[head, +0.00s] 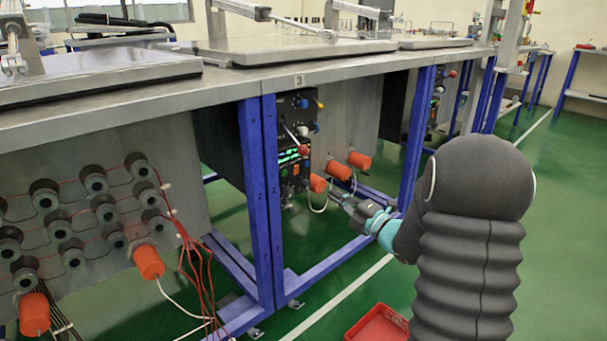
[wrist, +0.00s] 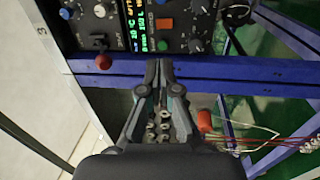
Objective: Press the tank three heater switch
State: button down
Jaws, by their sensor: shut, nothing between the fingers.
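The tank three control panel (head: 293,140) is black and set under the bench edge marked 3, beside a blue leg. In the wrist view the panel (wrist: 150,25) lies across the top, with lit green and orange displays, a red button (wrist: 163,23), a green button (wrist: 162,45) and several black knobs. Its labels are too small to read, so I cannot tell which control is the heater switch. My gripper (head: 345,200) is shut and empty, low and to the right of the panel. In the wrist view my gripper (wrist: 159,68) points toward the panel, below its buttons.
A blue frame beam (wrist: 215,75) runs across below the panel in the wrist view. Orange cylinders (head: 359,160) with cables stick out right of the panel. A tank lid (head: 290,48) lies on the bench above. A red tray (head: 378,325) is on the green floor.

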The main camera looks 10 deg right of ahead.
aim_at(297, 168)
jog(key=shift+w, duration=0.1)
jog(key=p+x, duration=0.2)
jog(key=x, duration=1.2)
jog(key=shift+d, duration=0.1)
